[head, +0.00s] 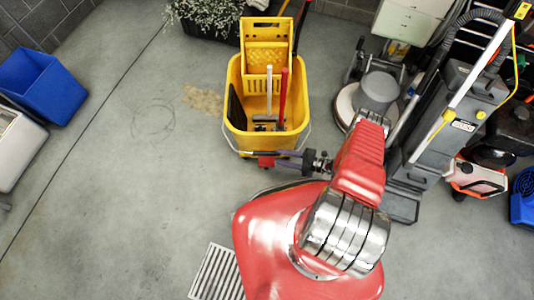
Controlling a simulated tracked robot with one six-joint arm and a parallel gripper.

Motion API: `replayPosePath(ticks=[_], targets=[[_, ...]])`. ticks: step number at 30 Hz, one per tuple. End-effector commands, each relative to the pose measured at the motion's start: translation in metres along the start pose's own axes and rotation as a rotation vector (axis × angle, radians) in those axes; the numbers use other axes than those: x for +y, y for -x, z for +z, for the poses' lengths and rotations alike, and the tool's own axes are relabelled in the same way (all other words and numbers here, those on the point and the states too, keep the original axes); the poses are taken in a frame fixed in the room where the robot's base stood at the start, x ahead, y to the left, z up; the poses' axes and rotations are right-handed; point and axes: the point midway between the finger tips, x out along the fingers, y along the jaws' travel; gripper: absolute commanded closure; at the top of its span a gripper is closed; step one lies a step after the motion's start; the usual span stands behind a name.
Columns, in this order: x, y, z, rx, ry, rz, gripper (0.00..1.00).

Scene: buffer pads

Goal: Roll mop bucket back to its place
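The yellow mop bucket (232,105) stands on the grey floor at upper middle in the head view, with a yellow wringer (268,45) at its far end. Red and white handles and a dark flat piece stand inside it. A thin wire handle (306,138) shows at its near end. My gripper (250,154) lies at the bucket's near edge, below it in the picture, pointing left. Its fingers are small and dark here, so I cannot tell whether they are open, shut or touching the wire handle. My red arm hides some floor.
A floor machine (378,92) and a grey upright cleaner (450,125) stand close to the bucket's right. A plant (205,14) is behind it. A blue bin (42,86) and a pale box (15,148) are at left. A floor grate (217,273) lies in front.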

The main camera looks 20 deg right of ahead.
Motion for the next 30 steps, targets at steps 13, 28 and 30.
replayPosePath(ticks=[13, 28, 30], targets=[[0.0, -0.054, -0.001, 0.002, 0.0, -0.001, 0.63], [0.0, -0.086, 0.0, 0.0, 0.001, 0.0, 0.63], [0.0, -0.086, 0.0, -0.001, 0.0, 0.0, 0.63]])
